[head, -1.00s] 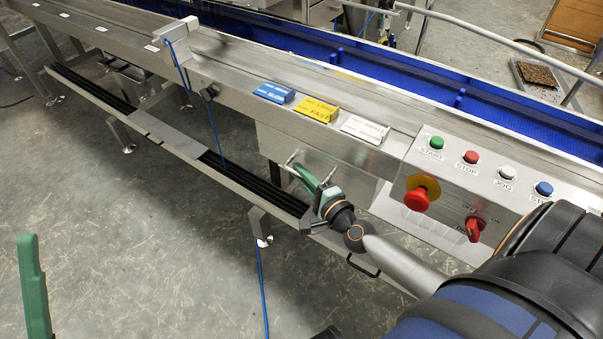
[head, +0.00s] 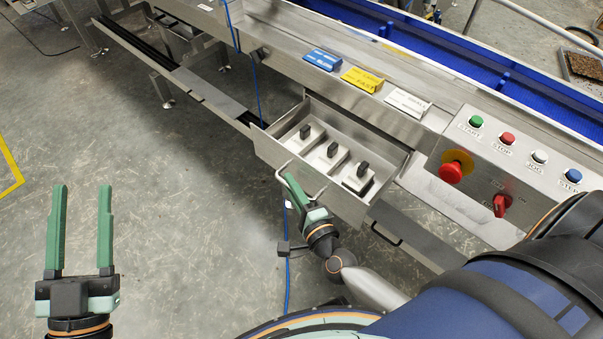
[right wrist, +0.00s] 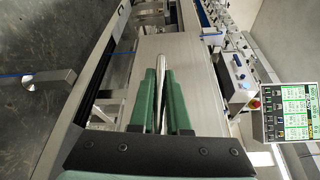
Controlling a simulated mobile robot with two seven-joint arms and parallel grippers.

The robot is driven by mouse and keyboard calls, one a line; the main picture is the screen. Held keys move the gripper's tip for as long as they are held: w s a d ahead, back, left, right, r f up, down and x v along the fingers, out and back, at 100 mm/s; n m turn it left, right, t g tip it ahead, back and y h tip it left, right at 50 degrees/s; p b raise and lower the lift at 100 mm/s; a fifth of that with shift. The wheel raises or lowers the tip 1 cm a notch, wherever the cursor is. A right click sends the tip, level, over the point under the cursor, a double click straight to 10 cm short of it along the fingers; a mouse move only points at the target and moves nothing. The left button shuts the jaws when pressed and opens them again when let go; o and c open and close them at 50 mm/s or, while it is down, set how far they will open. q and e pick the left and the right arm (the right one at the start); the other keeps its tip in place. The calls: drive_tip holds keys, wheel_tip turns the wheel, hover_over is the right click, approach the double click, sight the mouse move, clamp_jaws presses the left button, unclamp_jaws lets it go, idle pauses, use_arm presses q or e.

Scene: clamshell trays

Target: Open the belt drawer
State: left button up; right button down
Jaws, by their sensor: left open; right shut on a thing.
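The belt drawer (head: 268,148) is a metal drawer under the conveyor's side, and it stands pulled out in the head view. Inside it are three pale blocks with black knobs (head: 331,153). My right gripper (head: 290,180) is shut on the drawer's bar handle (head: 318,192) at its front. In the right wrist view the green fingers (right wrist: 160,95) close around the handle bar (right wrist: 162,72), with the plain metal drawer front (right wrist: 190,60) behind. My left gripper (head: 82,190) is open and empty over the floor at the left.
A control panel (head: 518,165) with coloured buttons and a red emergency stop (head: 452,172) is right of the drawer. Blue, yellow (head: 362,80) and white label blocks sit above it. A blue cable (head: 287,260) hangs below.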

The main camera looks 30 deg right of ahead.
use_arm(q)
drive_tip(key=shift+w+f, duration=0.1)
drive_tip(key=shift+f, duration=0.25)
use_arm(e)
drive_tip(key=shift+s+a, duration=0.25)
drive_tip(key=shift+a, duration=0.2)
drive_tip(key=c, duration=0.9)
unclamp_jaws()
drive_tip(key=shift+s, duration=0.1)
